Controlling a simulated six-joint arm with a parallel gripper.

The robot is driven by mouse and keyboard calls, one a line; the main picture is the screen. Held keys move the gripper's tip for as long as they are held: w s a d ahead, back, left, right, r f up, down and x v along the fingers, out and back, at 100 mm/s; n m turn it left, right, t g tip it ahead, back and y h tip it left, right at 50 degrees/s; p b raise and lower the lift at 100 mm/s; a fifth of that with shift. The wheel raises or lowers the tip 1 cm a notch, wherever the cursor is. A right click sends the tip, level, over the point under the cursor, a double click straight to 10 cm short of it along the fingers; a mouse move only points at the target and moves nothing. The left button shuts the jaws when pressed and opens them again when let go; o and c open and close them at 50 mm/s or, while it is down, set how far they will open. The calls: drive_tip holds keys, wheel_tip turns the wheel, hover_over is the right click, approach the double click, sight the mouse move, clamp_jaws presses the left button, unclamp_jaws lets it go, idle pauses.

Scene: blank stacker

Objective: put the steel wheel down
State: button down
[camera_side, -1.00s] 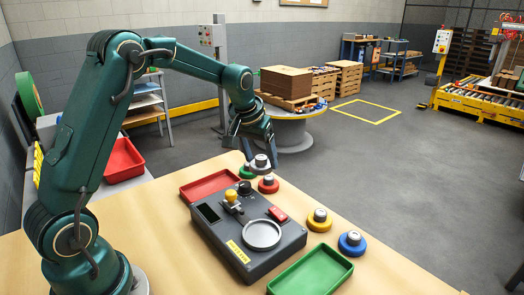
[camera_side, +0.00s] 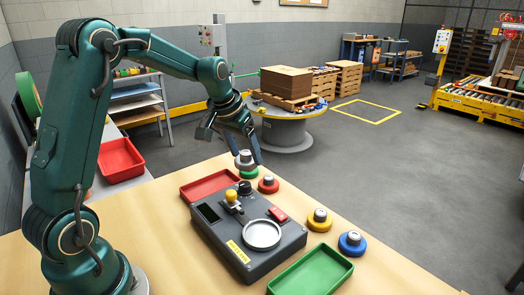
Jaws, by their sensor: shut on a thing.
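My gripper (camera_side: 243,149) is shut on the steel wheel (camera_side: 245,160), a small grey disc with a raised hub. The wheel is level, directly over a green round holder (camera_side: 249,173) at the table's far edge. I cannot tell whether the wheel touches the holder, whose top is hidden behind it. A red round holder (camera_side: 268,187) with a grey hub stands just to the right and nearer.
A dark grey machine (camera_side: 225,232) with a round plate (camera_side: 262,234) and a yellow-knobbed lever (camera_side: 231,197) stands mid-table. A red tray (camera_side: 187,195) lies behind it, a green tray (camera_side: 345,265) in front. Yellow (camera_side: 319,224) and blue (camera_side: 351,248) holders stand at right.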

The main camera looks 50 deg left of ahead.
drive_tip(key=s+d+r+m+h, duration=0.1)
drive_tip(key=s+d+r+m, duration=0.15)
drive_tip(key=s, duration=0.35)
drive_tip(key=s+d+r+m, duration=0.1)
drive_tip(key=s+d+r, duration=0.15)
drive_tip(key=s, duration=0.35)
hover_over(267, 232)
drive_tip(key=s, duration=0.2)
wheel_tip(267, 232, down, 5)
drive_tip(key=shift+a+f, duration=0.15)
drive_tip(key=shift+f, duration=0.05)
drive_tip(key=shift+w+f, duration=0.1)
drive_tip(key=shift+f, duration=1.95)
drive_tip(key=shift+f, duration=0.35)
unclamp_jaws()
drive_tip(key=shift+r, duration=0.1)
